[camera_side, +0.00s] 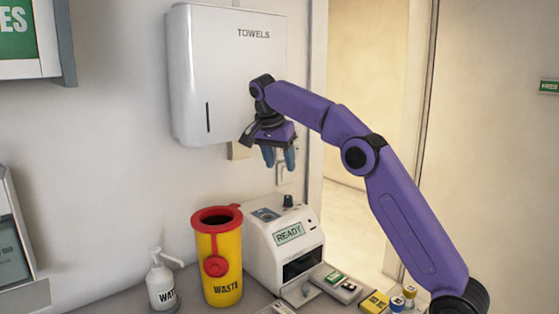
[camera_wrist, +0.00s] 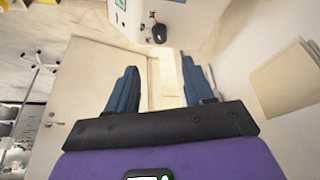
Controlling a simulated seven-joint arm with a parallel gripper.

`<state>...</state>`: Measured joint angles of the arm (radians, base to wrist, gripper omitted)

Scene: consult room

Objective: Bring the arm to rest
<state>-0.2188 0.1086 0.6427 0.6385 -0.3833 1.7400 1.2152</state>
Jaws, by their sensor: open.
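My purple arm reaches in from the right in the side view. My gripper (camera_side: 279,158) hangs in the air with its blue fingers pointing down, in front of the lower right part of the towel dispenser and above the white machine reading READY (camera_side: 288,245). In the wrist view my gripper (camera_wrist: 161,88) shows two blue fingers set wide apart with nothing between them. It is open and empty, and touches nothing that I can see.
A white towel dispenser (camera_side: 225,70) hangs on the wall close behind my gripper. Below stand a yellow waste bin with a red rim (camera_side: 219,270) and a white pump bottle (camera_side: 161,282). Small boxes (camera_side: 375,302) and vials (camera_side: 409,292) sit at the counter's right. A doorway lies behind my arm.

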